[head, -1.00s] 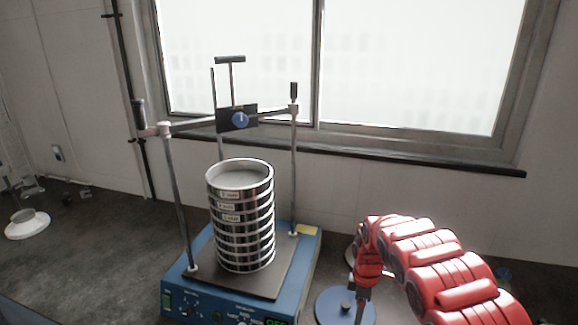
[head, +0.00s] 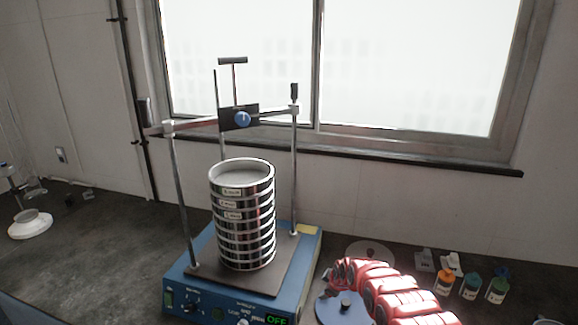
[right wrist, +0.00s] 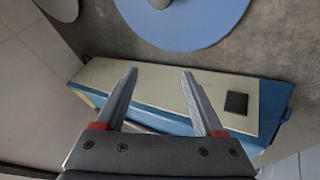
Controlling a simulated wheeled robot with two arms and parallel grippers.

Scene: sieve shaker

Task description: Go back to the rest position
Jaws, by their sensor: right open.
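My right arm (head: 385,290), red, reaches in low at the lower right of the head view; its gripper is hidden there. In the right wrist view my right gripper (right wrist: 160,88) is open with nothing between its fingers. My left gripper is not in view. The sieve stack (head: 242,215) stands upright on the plate of the blue sieve shaker (head: 240,305), under the clamp bar with its blue knob (head: 242,119). A blue round lid with a dark knob (head: 345,307) lies on the bench to the right of the shaker.
Small bottles with coloured caps (head: 470,287) stand at the right. A white-based stand (head: 30,224) is at the far left. In the right wrist view, a blue box with a pale top (right wrist: 160,88) lies beyond the fingers, near a blue disc (right wrist: 185,20).

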